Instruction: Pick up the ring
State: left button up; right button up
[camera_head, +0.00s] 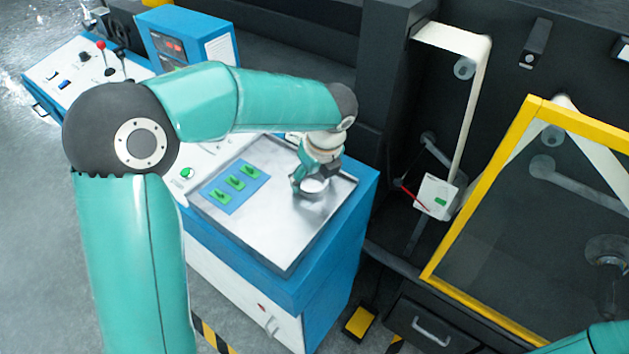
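A small pale round piece, which looks like the ring (314,186), is at the right part of the metal tray (285,235) on top of the blue and white cabinet. My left gripper (312,183) points down right at the ring, with a finger close to its left edge. The gripper partly covers the ring, and I cannot tell whether the fingers are closed on it or whether it is lifted. My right arm shows only as a teal piece in the lower right corner; its gripper is out of the frame.
A blue mat with several green pieces (235,183) lies on the tray's left part. A control panel (85,70) and a blue display box (190,45) stand behind to the left. A yellow-framed glass door (475,200) and dark machine stand at right.

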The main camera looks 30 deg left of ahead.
pick_arm(q)
jog(key=c, duration=0.5)
jog(key=shift+c, duration=0.2)
jog(key=shift+r, duration=0.15)
